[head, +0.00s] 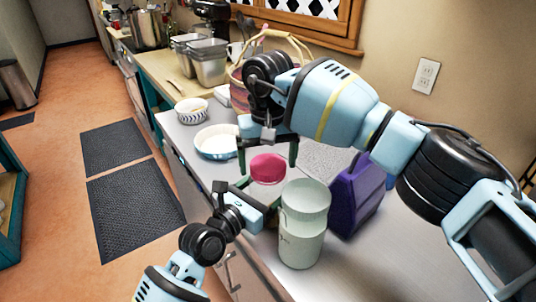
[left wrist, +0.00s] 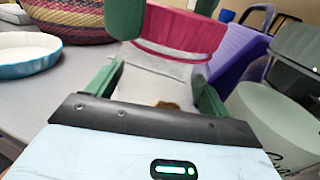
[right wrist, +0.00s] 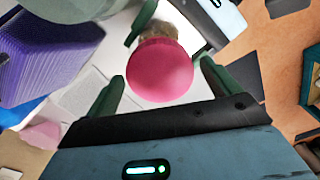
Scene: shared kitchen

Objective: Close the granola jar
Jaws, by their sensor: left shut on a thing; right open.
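The granola jar (left wrist: 152,80) is clear, with a little brown content low inside. It stands between the green fingers of my left gripper (left wrist: 163,88), which is shut on it. The pink lid (head: 267,168) is at the jar's top; it also shows in the left wrist view (left wrist: 180,34) and in the right wrist view (right wrist: 160,70). I cannot tell whether it is fully seated. My right gripper (head: 268,162) points down over the lid, its open fingers on either side of it. The left gripper and arm hide much of the jar in the head view.
A pale green canister (head: 302,245) stands close to the jar, with a purple container (head: 358,195) behind it. A blue-rimmed dish (head: 217,142), a patterned bowl (head: 191,110) and a woven basket (head: 238,95) are farther back. The counter's front edge is close to my left arm.

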